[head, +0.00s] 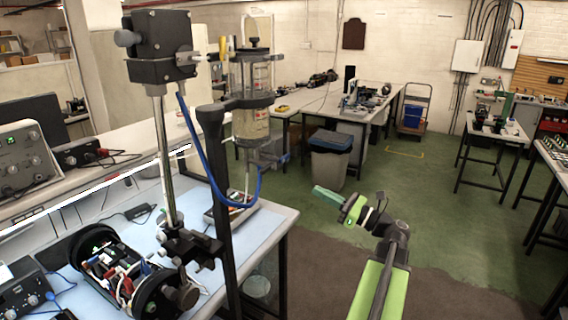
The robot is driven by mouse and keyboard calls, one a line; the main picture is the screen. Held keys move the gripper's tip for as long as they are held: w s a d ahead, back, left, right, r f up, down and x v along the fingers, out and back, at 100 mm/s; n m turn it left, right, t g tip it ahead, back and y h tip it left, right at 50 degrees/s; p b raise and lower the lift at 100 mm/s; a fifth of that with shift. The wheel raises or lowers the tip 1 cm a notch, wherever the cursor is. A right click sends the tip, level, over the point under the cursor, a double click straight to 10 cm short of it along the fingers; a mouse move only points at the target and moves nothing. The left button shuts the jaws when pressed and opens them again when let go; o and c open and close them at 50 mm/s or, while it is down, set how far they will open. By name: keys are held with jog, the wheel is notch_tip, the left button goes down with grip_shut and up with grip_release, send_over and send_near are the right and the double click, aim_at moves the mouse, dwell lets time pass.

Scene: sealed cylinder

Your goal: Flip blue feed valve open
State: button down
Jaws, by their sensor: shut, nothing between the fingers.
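The blue feed valve (277,160) is a small blue fitting below the clear sealed cylinder (251,100), at its lower right. A blue hose (232,201) loops below the cylinder and rises on the left to the black box on the post. The valve is too small to tell how its handle is turned. My gripper (318,191) is shut and empty. It is right of and lower in the picture than the valve, clear of it, with its green fingers pointing left.
The cylinder is clamped to a dark upright stand (222,190) beside a metal post with a black box (160,45). The blue-topped bench (190,254) carries electronics at left. A grey bin (331,164) stands behind my gripper.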

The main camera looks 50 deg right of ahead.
aim_at(285, 158)
jog(key=w+a+r+p, duration=0.2)
jog(key=w+r+p, duration=0.4)
jog(key=w, duration=0.3)
jog(key=shift+w+a+r, duration=0.25)
jog(key=shift+w+r, duration=0.05)
dwell(0.4)
